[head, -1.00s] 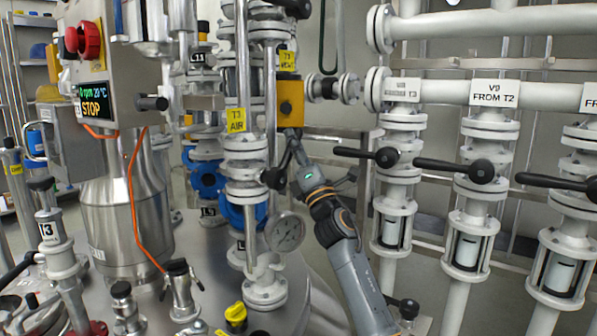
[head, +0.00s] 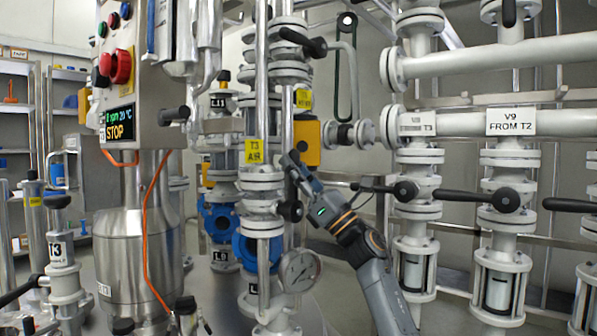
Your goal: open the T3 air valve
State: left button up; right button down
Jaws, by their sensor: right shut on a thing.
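The T3 air valve (head: 262,206) is a white flanged valve on the pipe left of centre, under a yellow T3 AIR label (head: 255,151). Its dark handle hub (head: 291,211) sticks out on the right side. My right gripper (head: 289,166) reaches up from the lower right to just above this hub. It is shut on the valve's handle, which is mostly hidden behind the fingers. My left gripper is not in view.
A round gauge (head: 298,270) sits just below the valve. A yellow box (head: 307,143) is close behind my gripper. Black levers (head: 465,195) on white valves stand to the right. A control box (head: 130,75) and steel vessel (head: 133,250) are on the left.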

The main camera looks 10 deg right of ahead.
jog(key=shift+s+a+f+n+g+y, duration=0.1)
jog(key=shift+s+a+n+g+y, duration=0.05)
jog(key=shift+a+n+g+y, duration=0.2)
jog(key=c, duration=1.2)
grip_release()
jog(key=shift+d, duration=0.1)
jog(key=shift+d, duration=0.1)
jog(key=shift+d+f, duration=0.15)
jog(key=v, duration=1.1)
jog(key=shift+s+d+f, duration=0.1)
jog(key=shift+s, duration=0.2)
